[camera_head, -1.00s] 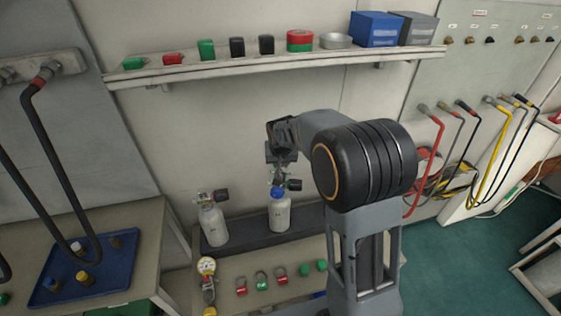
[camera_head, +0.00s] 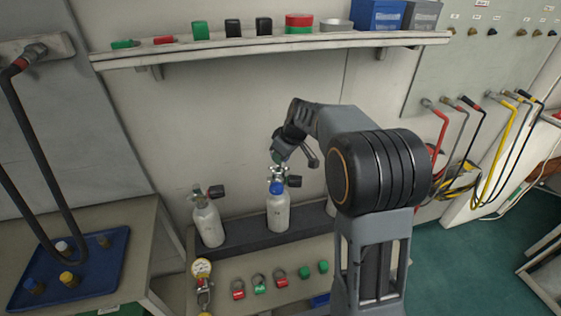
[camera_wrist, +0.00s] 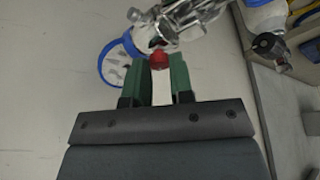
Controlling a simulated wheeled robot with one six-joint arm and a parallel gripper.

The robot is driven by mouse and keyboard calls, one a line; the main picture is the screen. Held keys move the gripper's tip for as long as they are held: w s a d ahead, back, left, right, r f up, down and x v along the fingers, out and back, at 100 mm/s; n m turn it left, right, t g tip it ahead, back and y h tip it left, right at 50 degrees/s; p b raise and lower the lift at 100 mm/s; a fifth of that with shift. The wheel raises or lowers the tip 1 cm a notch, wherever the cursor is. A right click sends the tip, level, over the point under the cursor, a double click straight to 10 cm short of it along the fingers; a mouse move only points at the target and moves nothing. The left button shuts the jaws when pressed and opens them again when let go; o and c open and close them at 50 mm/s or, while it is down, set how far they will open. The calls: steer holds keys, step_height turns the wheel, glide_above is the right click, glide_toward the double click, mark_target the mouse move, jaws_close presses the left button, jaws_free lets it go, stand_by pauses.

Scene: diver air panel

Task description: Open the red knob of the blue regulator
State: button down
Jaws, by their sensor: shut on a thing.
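The red knob (camera_wrist: 159,59) shows in the wrist view on a silvery valve body (camera_wrist: 190,18). A gauge with a blue rim (camera_wrist: 112,62) sits left of it. My gripper (camera_wrist: 157,75) has green fingers, one on each side of the knob, and is shut on it at the fingertips. In the head view my gripper (camera_head: 279,158) is at the top of the middle grey cylinder (camera_head: 278,215), which has a blue collar (camera_head: 277,188). The knob cannot be made out in the head view.
Another grey cylinder (camera_head: 208,226) with a black knob stands to the left. A shelf (camera_head: 270,45) with boxes and small parts runs above. Tags and small parts lie on the bench (camera_head: 250,298) in front. A blue tray (camera_head: 112,265) lies at the left.

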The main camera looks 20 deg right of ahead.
steer(key=n, duration=0.2)
steer(key=n+g+y+b, duration=0.1)
steer(key=n, duration=0.1)
steer(key=shift+w+d+n+g, duration=0.1)
steer(key=shift+w+n+g, duration=0.05)
steer(key=shift+n+g, duration=0.2)
steer(key=n, duration=0.2)
steer(key=n+g, duration=0.1)
steer(key=n, duration=0.1)
steer(key=shift+w+n+g+y, duration=0.1)
steer(key=shift+n+g+y, duration=0.15)
steer(key=shift+n+y, duration=0.1)
steer(key=n+g, duration=0.1)
steer(key=n, duration=0.1)
steer(key=n+p, duration=0.1)
steer(key=n, duration=0.1)
steer(key=shift+w+r+g+p, duration=0.1)
steer(key=shift+w+g+p, duration=0.05)
steer(key=shift+g+p, duration=0.2)
steer(key=shift+n+g+h+p, duration=0.3)
steer(key=shift+n+g+p, duration=0.15)
steer(key=shift+n, duration=0.7)
steer(key=shift+n+g+h+p, duration=0.25)
steer(key=shift+n+g+p, duration=0.2)
steer(key=shift+n, duration=0.7)
steer(key=c, duration=1)
jaws_free()
